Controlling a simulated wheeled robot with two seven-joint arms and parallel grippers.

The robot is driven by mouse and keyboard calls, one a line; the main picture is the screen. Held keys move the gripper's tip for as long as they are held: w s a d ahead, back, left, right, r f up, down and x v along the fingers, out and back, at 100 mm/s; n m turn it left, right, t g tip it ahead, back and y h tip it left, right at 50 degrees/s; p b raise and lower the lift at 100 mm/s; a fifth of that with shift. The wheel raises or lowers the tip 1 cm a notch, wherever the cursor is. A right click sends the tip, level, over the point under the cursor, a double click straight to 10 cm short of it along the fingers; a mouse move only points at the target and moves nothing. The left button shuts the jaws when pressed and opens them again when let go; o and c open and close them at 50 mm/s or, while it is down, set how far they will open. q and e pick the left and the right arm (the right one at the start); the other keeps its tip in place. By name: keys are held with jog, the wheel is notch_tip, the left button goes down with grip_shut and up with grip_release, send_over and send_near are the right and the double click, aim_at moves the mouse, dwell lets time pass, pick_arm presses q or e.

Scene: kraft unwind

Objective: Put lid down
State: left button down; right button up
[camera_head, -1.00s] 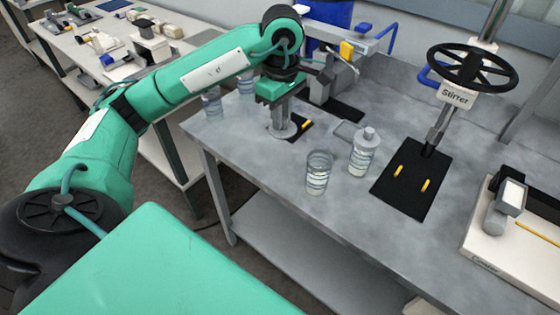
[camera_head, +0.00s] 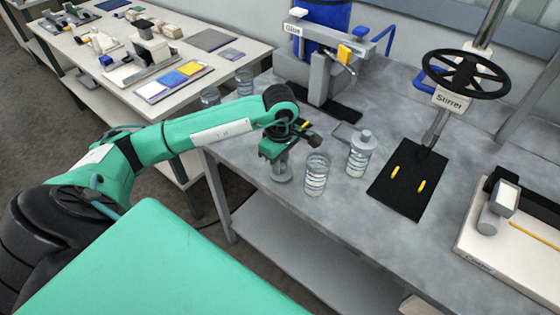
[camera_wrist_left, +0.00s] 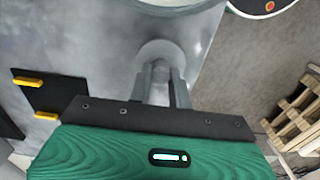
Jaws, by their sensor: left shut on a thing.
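My left gripper (camera_head: 281,168) points down near the front edge of the grey bench. It is shut on the lid, a pale grey round disc with a knob, seen between the fingers in the left wrist view (camera_wrist_left: 158,50). In the head view the lid is hard to tell from the fingers. An open clear jar (camera_head: 316,176) stands just right of the gripper. Part of a pale round rim shows at the top of the wrist view; I cannot tell what it belongs to. My right gripper is not in view.
A white-capped bottle (camera_head: 361,155) stands right of the jar. A grey press-like device (camera_head: 320,75) stands behind. Two clear jars (camera_head: 244,83) stand at the back left.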

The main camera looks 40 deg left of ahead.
pick_arm(q)
jog(key=shift+f, duration=0.25)
jog(key=shift+f+b, duration=0.2)
jog(key=shift+b, duration=0.1)
jog(key=c, duration=1.4)
grip_release()
jog(key=shift+r, duration=0.1)
jog(key=shift+o, duration=0.5)
